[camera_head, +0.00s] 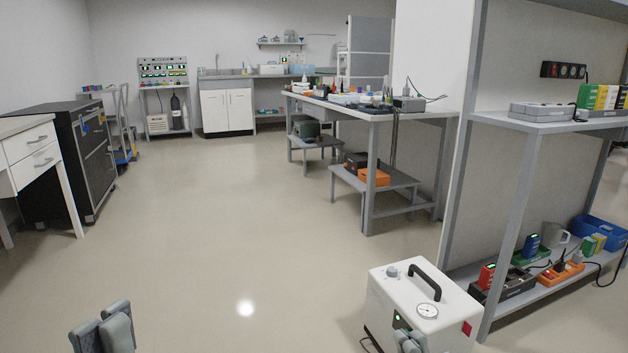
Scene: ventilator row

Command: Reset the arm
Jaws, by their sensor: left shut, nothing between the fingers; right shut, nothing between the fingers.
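My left gripper (103,330) shows at the lower left, over bare floor. Its grey fingers are shut with nothing between them. My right gripper (408,342) shows only in part at the bottom edge, in front of the white machine (420,302). It is shut and empty; whether it touches the machine cannot be told. The machine is a white box with a black handle, a round gauge, a knob and a green light.
A grey shelf unit (545,126) with chargers and boxes stands at the right. A long workbench (430,115) with small items is at centre right. A black cabinet (75,160) and white drawers (30,140) line the left. The middle floor (230,220) is clear.

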